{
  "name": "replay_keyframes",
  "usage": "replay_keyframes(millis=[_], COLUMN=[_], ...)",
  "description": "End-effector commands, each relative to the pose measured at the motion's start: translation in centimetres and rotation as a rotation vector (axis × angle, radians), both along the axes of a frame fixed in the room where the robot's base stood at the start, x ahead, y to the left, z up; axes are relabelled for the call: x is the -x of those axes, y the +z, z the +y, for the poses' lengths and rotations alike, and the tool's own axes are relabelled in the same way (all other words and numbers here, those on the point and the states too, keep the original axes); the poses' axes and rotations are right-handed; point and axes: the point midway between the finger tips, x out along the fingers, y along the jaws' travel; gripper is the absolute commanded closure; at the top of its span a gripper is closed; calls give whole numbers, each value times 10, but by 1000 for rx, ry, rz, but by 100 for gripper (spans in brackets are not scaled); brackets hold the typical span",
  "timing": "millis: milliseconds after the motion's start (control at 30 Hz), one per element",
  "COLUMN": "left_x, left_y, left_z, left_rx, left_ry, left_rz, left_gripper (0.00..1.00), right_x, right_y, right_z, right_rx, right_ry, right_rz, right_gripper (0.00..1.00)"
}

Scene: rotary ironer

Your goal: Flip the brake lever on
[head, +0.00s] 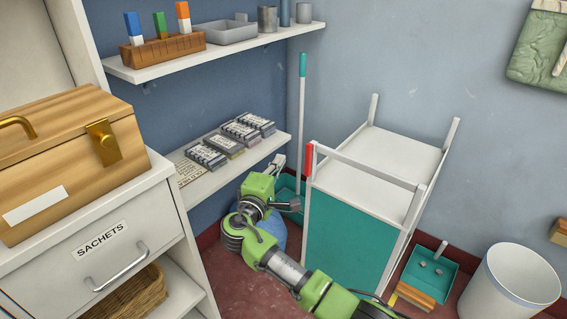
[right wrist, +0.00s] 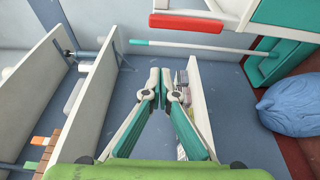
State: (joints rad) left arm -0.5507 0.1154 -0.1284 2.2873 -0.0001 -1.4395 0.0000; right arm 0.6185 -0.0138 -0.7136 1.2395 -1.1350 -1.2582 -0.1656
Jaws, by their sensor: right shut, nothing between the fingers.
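The red brake lever (head: 309,160) stands upright at the near left corner post of the white and teal trolley (head: 347,240). In the right wrist view the red lever (right wrist: 186,22) lies across the top, beyond my fingertips. My right gripper (head: 278,163) is just left of the lever in the head view, apart from it. Its fingers are shut with nothing between them, and the fingertips (right wrist: 160,78) meet in the right wrist view. My left gripper is in neither view.
A shelf with labelled packs (head: 207,157) is close to the left of my gripper. A white bin (head: 510,287) and dustpan (head: 432,270) stand at right.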

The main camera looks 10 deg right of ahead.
Motion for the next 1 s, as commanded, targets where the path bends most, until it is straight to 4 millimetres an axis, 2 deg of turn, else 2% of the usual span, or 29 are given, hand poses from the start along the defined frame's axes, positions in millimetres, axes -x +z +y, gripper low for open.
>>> replay_keyframes(millis=[200, 433, 733, 1000], left_x=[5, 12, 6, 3], left_y=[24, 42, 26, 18], left_z=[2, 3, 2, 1], left_rx=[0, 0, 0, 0], left_ry=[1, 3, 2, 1], left_rz=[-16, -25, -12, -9], left_gripper=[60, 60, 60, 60], right_x=[-38, -69, -42, -34], right_y=[-1, -1, 0, -1], right_z=[-25, -46, -63, -68], right_rx=[2, 1, -1, 0], right_ry=[-4, -3, 0, 0], right_rz=[-1, -1, 0, 2], right_gripper=[100, 100, 100, 100])
